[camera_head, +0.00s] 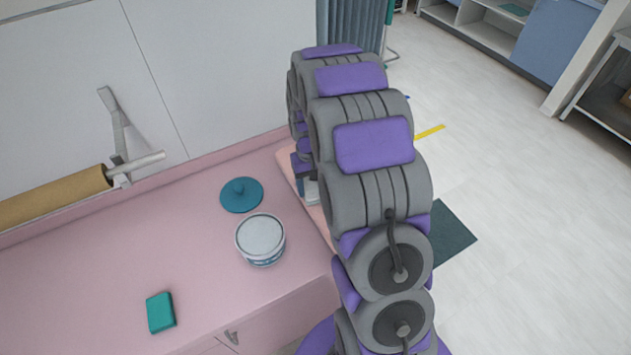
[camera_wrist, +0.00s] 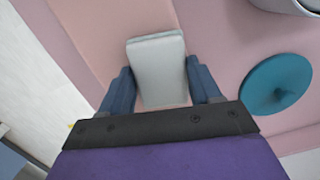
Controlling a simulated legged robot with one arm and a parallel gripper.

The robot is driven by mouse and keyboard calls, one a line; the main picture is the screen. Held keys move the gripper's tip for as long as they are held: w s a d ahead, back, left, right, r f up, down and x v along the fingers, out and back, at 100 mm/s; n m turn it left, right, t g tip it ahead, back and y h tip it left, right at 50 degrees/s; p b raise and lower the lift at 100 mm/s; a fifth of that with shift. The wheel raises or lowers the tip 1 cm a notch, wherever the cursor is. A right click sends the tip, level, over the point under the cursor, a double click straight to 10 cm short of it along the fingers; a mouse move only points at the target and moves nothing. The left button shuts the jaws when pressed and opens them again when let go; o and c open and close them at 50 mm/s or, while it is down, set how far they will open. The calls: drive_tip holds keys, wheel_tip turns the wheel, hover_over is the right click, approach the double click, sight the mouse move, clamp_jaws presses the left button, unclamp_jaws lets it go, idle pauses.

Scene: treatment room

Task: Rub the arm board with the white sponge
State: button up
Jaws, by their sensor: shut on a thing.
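My gripper (camera_wrist: 160,70) is shut on the white sponge (camera_wrist: 157,55), a pale block between its two dark blue fingers. The sponge lies over the arm board (camera_wrist: 92,25), a salmon-pink surface, in the wrist view. In the head view the arm board (camera_head: 320,224) shows as a pale pink strip at the right end of the counter, mostly hidden behind my arm. The sponge (camera_head: 311,190) is partly visible there, low over the board. I cannot tell whether it touches the board.
A teal lid (camera_head: 241,194) lies on the mauve counter (camera_head: 90,275) left of the board. It also shows in the wrist view (camera_wrist: 275,84). A white tub (camera_head: 260,240) and a green sponge (camera_head: 160,312) stand nearer. A paper roll (camera_head: 60,196) is on the wall.

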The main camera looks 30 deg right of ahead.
drive_tip(key=a+r, duration=0.1)
drive_tip(key=a+r+p, duration=0.1)
drive_tip(key=shift+w+a+r, duration=0.1)
drive_tip(key=shift+a+r, duration=0.1)
drive_tip(key=shift+r, duration=0.2)
drive_tip(key=shift+d+r, duration=0.1)
drive_tip(key=shift+r, duration=0.3)
drive_tip(key=shift+d+r+p, duration=0.65)
drive_tip(key=shift+d+r, duration=0.25)
drive_tip(key=shift+r, duration=0.1)
drive_tip(key=shift+d+r, duration=0.1)
drive_tip(key=shift+r, duration=0.3)
drive_tip(key=shift+a+r+p, duration=0.4)
drive_tip(key=shift+r, duration=0.35)
drive_tip(key=shift+a+r, duration=0.15)
drive_tip(key=shift+a, duration=0.35)
drive_tip(key=shift+d, duration=0.1)
